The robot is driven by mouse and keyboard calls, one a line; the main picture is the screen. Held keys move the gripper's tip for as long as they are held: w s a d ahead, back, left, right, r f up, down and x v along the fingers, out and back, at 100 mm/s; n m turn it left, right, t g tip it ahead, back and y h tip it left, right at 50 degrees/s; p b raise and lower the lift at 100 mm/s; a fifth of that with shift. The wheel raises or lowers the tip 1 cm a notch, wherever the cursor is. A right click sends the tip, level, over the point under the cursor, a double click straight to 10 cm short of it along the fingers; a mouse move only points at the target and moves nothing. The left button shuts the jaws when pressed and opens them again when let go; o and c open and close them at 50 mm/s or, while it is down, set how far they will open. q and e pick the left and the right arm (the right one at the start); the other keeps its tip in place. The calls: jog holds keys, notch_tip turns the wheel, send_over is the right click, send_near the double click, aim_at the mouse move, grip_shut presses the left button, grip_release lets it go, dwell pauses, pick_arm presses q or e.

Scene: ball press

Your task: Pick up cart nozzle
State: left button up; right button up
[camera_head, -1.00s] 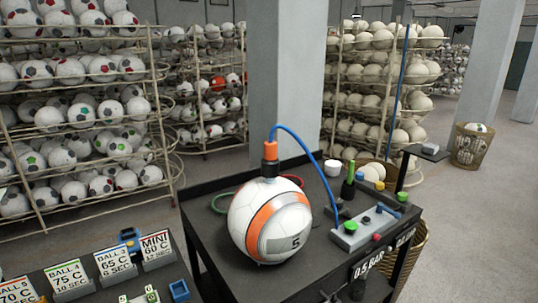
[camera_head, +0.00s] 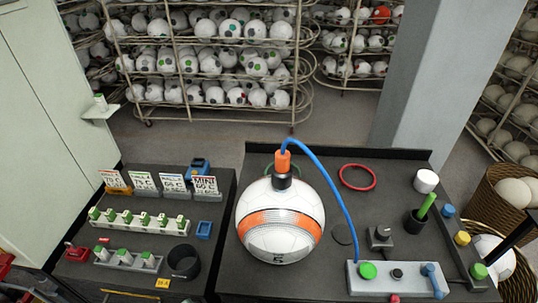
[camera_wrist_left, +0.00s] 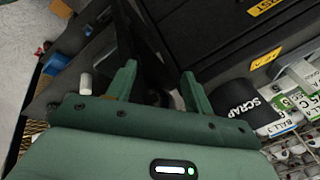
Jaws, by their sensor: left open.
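The cart nozzle (camera_head: 283,161) is orange with a black collar and stands upright on top of a white ball with an orange band (camera_head: 280,222). A blue hose (camera_head: 335,187) arches from the nozzle down to a grey control block (camera_head: 395,279) on the dark cart top (camera_head: 240,270). In the left wrist view my left gripper (camera_wrist_left: 158,82) has its two green fingers apart with nothing between them. I cannot make out the nozzle in that view. Neither gripper shows in the head view.
A bench on the left holds printed cards (camera_head: 173,183), white holders (camera_head: 138,221) and a black cup (camera_head: 184,262). A scrap bin (camera_wrist_left: 255,108) shows in the wrist view. Ball racks stand behind.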

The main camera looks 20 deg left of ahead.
pick_arm(q)
jog(key=w+r+t+p, duration=0.1)
jog(key=w+r+p, duration=0.15)
jog(key=r, duration=0.75)
jog(key=m+t+h+p, duration=0.3)
jog(key=h+p, duration=0.2)
jog(key=h, duration=0.7)
send_near(288, 161)
jog(key=x, duration=0.2)
jog(key=p+x, duration=0.1)
jog(key=x, duration=0.2)
jog(key=shift+w+a+f+p, duration=0.1)
jog(key=shift+w+f+p, duration=0.1)
jog(key=shift+w+p, duration=0.15)
jog(key=shift+w+d+f, duration=0.3)
jog(key=shift+w+d, duration=0.1)
jog(key=x, duration=0.3)
jog(key=p+x, duration=0.1)
jog(key=shift+w+a+f, duration=0.15)
jog(key=shift+w+f, duration=0.25)
jog(key=shift+f, duration=0.05)
jog(key=shift+w+d+f, duration=0.15)
jog(key=shift+w+d, duration=0.05)
jog(key=shift+d, duration=0.05)
jog(key=shift+s+a, duration=0.1)
jog(key=c, duration=0.3)
grip_shut()
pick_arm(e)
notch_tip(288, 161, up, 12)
